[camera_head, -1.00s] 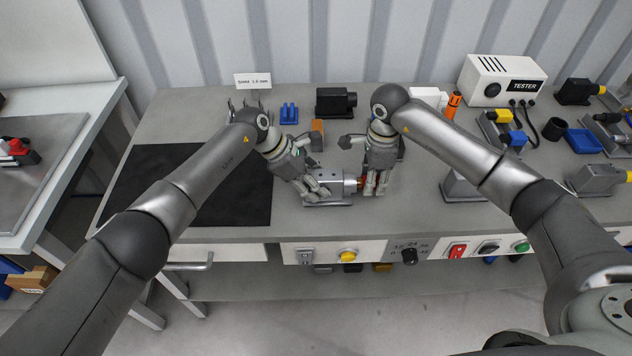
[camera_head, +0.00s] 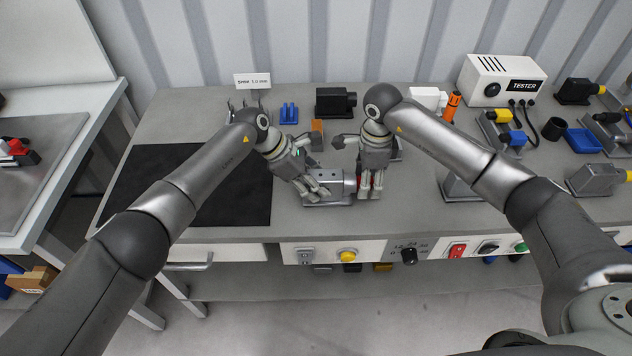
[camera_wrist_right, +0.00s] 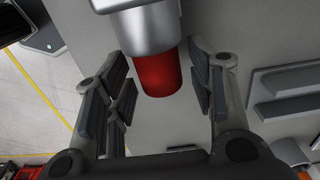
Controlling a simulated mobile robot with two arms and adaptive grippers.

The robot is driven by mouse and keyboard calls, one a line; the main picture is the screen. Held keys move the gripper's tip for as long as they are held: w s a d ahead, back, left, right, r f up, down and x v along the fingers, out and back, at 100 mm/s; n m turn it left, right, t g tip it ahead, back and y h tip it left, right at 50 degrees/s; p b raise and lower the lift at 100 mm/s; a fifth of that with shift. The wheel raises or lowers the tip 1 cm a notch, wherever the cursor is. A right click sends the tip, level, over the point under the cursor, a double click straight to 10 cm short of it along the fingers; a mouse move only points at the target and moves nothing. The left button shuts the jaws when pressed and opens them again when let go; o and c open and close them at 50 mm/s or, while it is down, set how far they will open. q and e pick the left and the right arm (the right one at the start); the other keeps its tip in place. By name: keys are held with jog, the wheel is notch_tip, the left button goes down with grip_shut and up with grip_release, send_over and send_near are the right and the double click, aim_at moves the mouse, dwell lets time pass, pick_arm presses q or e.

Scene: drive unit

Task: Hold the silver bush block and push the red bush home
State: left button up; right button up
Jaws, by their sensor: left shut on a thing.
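The silver bush block (camera_head: 338,184) lies on the bench in front of me. My left gripper (camera_head: 314,191) is shut on its left part. My right gripper (camera_head: 369,190) points down at the block's right end. In the right wrist view the red bush (camera_wrist_right: 158,76) sticks out of the silver block (camera_wrist_right: 150,28), in line with it. The fingers of my right gripper (camera_wrist_right: 160,62) stand apart on both sides of the bush, with a narrow gap on each side. In the head view the bush is mostly hidden by those fingers.
A black mat (camera_head: 200,187) lies left of the block. Behind are a blue part (camera_head: 289,112), a black block (camera_head: 335,101) and an orange-brown part (camera_head: 317,130). A grey fixture (camera_head: 462,186) and the white tester (camera_head: 502,80) stand to the right. The bench's front edge is close.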

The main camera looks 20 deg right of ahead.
dwell(0.3)
notch_tip(320, 180, up, 12)
dwell(0.4)
pick_arm(q)
jog(key=o, duration=1.2)
jog(key=v, duration=1.2)
jog(key=shift+a, duration=0.1)
